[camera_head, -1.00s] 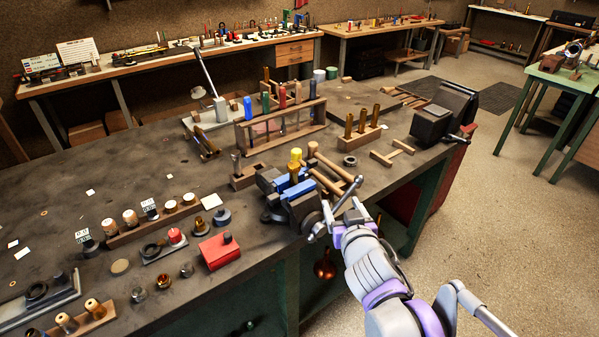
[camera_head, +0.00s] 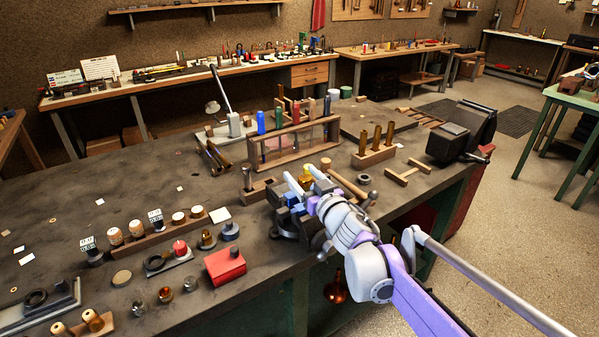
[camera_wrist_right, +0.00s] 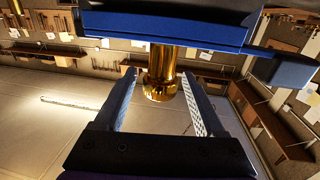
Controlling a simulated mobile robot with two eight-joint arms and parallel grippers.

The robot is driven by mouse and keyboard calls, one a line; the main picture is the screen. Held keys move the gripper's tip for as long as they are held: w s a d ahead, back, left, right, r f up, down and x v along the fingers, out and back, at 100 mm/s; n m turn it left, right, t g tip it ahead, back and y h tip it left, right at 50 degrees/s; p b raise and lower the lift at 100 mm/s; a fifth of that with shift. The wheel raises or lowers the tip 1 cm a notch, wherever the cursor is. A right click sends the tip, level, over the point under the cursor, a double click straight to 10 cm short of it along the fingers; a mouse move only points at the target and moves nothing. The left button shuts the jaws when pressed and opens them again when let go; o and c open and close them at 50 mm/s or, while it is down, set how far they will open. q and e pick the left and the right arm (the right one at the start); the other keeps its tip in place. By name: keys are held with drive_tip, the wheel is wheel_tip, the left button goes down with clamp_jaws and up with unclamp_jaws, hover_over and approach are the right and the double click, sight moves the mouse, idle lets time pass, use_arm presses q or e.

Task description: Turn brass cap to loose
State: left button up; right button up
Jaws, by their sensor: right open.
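The brass cap (camera_head: 306,174) stands on top of the bench vise (camera_head: 288,222), which has blue jaws (camera_head: 292,198). In the right wrist view the cap (camera_wrist_right: 160,88) is a shiny gold flanged cylinder extending from between the vise's blue jaws (camera_wrist_right: 170,30). My right gripper (camera_head: 301,182) is at the vise, its arm coming in from the lower right. Its two fingers are open, one on each side of the cap, with a visible gap on both sides. My left gripper does not show.
A mallet (camera_head: 345,181) lies just beyond the vise. A wooden rack (camera_head: 290,142) and a block with brass tubes (camera_head: 373,157) stand behind. A red box (camera_head: 225,266) and small parts sit to the left. The vise handle is partly hidden by my arm.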

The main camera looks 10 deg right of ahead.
drive_tip(key=shift+x, duration=0.95)
drive_tip(key=shift+c, duration=0.2)
clamp_jaws()
